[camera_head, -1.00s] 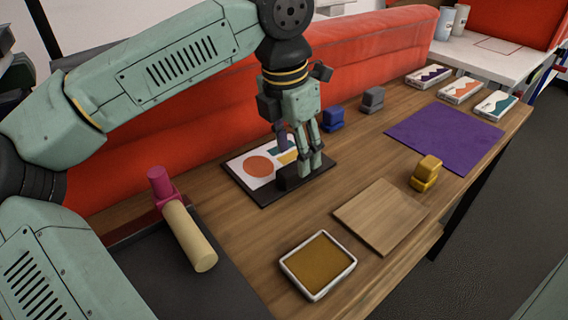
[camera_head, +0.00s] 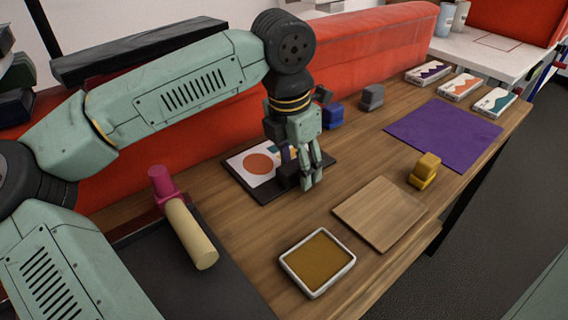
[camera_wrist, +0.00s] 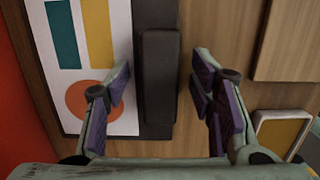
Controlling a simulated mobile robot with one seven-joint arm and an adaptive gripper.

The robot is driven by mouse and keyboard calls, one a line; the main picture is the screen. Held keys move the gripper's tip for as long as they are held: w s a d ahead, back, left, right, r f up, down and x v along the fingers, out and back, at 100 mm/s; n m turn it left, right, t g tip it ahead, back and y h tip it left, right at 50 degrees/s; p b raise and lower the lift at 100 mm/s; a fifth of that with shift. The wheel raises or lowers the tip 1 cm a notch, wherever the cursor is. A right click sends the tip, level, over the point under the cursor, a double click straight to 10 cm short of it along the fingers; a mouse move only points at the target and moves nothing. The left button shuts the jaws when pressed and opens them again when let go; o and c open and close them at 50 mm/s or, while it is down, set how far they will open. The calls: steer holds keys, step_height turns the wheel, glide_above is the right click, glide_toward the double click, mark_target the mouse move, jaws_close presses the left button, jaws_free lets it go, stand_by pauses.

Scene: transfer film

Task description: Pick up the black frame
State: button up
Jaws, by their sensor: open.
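The black frame (camera_head: 264,196) lies flat on the wooden table, with a white sheet of coloured shapes on it. In the wrist view a raised dark bar (camera_wrist: 160,75) runs along the frame's edge beside the printed sheet (camera_wrist: 95,30). My gripper (camera_head: 309,184) is low over the frame's right end, pointing down. In the wrist view my gripper (camera_wrist: 162,88) is open, with one purple-padded finger on each side of the bar and visible gaps to it. In the head view my fingers partly hide the bar.
A tray with a brown-yellow pad (camera_head: 317,262) and a wooden board (camera_head: 380,212) lie nearer the front. A yellow stamp (camera_head: 424,171), blue block (camera_head: 333,116), grey block (camera_head: 372,97) and purple mat (camera_head: 444,134) are to the right. A roller (camera_head: 190,235) is left. A red sofa (camera_head: 365,60) stands behind.

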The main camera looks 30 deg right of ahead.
steer(key=shift+f, duration=0.15)
stand_by(0.3)
jaws_close()
stand_by(0.5)
